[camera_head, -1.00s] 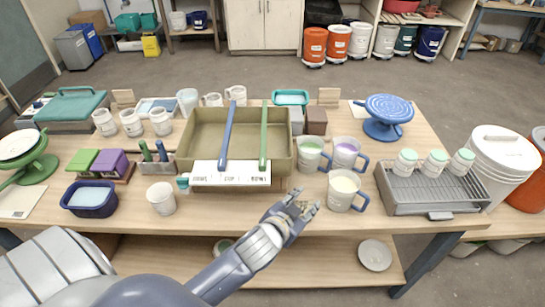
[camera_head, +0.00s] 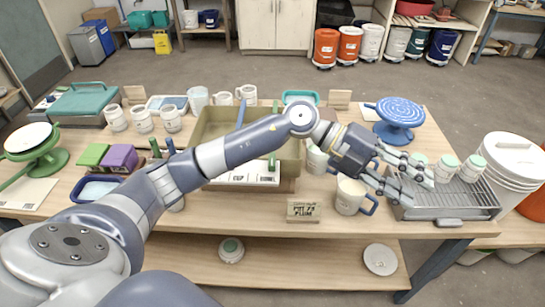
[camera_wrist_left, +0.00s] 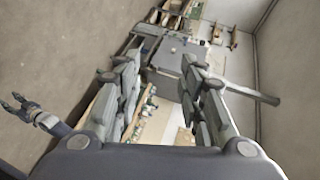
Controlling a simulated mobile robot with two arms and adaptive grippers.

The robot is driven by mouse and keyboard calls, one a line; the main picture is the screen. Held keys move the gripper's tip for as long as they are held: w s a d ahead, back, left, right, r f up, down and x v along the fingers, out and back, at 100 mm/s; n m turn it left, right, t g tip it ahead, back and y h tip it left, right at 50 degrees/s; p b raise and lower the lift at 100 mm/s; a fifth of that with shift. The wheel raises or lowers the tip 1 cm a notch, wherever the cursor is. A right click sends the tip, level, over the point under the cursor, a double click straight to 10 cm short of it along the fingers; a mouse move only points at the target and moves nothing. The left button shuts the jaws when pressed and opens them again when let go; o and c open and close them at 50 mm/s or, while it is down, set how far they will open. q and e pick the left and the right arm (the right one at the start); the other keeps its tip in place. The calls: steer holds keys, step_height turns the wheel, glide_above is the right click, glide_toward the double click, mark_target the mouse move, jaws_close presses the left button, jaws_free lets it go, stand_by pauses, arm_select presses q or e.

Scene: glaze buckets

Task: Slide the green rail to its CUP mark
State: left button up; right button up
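The glaze bucket is a wide olive tray (camera_head: 207,126) in mid-table. The green rail (camera_head: 272,162) shows only a short piece near the tray's front; my left arm hides the rest. The blue rail (camera_head: 241,112) lies to its left, also partly covered. A white marked strip (camera_head: 262,178) runs along the tray's front; its marks are mostly hidden or too small to read. My left gripper (camera_head: 412,179) is open and empty, right of the tray, over the drying rack's left side; its fingers also show in the left wrist view (camera_wrist_left: 165,100). My right gripper (camera_wrist_left: 22,103) appears open at that view's left edge.
White mugs (camera_head: 352,196) stand right of the tray, below my left wrist. A small lettered sign (camera_head: 303,210) stands at the table's front edge.

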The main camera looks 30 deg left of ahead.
arm_select(q)
steer(key=w+a+f+y, duration=0.1)
steer(key=a+f+y, duration=0.1)
steer(key=a+y, duration=0.3)
steer(key=w+a+f+y, duration=0.1)
steer(key=a+f+y, duration=0.15)
steer(key=a, duration=0.45)
step_height(320, 180, up, 3)
steer(key=n+g+y, duration=0.1)
steer(key=n+y, duration=0.3)
steer(key=y, duration=0.3)
glide_above(271, 161)
step_height(271, 161, down, 9)
steer(key=p, duration=0.2)
steer(key=shift+d+r+p, duration=0.1)
steer(key=shift+r+p, duration=0.1)
steer(key=shift+p, duration=0.1)
steer(key=shift+f, duration=0.85)
jaws_close()
